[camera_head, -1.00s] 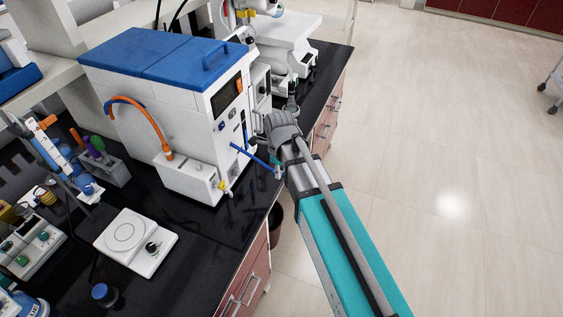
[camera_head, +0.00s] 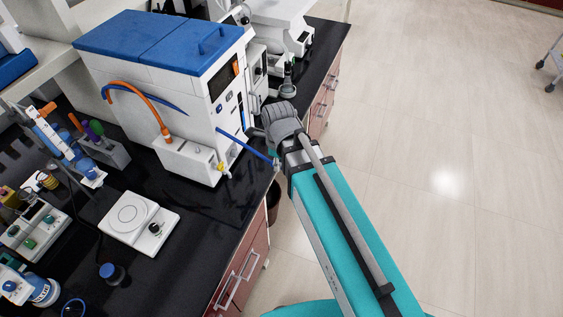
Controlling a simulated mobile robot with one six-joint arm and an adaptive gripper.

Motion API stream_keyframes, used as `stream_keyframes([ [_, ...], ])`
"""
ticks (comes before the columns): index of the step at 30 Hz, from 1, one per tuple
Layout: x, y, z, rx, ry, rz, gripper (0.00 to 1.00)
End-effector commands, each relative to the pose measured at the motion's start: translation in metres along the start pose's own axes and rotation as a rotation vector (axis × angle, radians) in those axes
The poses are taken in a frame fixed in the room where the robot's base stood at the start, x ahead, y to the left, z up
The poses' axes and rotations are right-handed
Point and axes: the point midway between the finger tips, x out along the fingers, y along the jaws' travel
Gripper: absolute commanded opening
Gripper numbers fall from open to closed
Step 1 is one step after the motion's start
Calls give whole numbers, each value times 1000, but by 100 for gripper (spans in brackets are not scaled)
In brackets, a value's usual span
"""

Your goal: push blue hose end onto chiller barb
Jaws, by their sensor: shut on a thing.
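The chiller (camera_head: 182,68) is a white box with a blue lid on the black bench. A white block (camera_head: 188,160) sits low at its front left, with an orange hose on its upper fitting. A small yellow-and-white fitting (camera_head: 222,169) shows on the block's right; I cannot tell whether this is the bare barb. A blue hose (camera_head: 246,146) runs slanting across the chiller's front right toward my wrist. My gripper (camera_head: 257,133) is beside the chiller's front, shut on the blue hose; its fingertips are mostly hidden. Contact between hose end and barb cannot be made out.
The orange hose (camera_head: 153,112) arches along the chiller's left side. A white stirrer plate (camera_head: 138,222) and a blue-capped bottle (camera_head: 111,272) stand in front. Racks and instruments crowd the left. Another instrument (camera_head: 286,30) stands behind. Open floor (camera_head: 440,120) lies right of the bench edge.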

Motion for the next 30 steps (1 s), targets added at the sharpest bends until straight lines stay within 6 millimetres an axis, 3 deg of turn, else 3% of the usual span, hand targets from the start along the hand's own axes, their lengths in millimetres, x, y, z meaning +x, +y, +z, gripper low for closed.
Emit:
stream_keyframes([
  [8, 2, 0, 0, 0, 0, 0, 0],
  [18, 23, 0, 0, 0, 0, 0, 0],
  [30, 22, 0, 0, 0, 0, 0, 0],
])
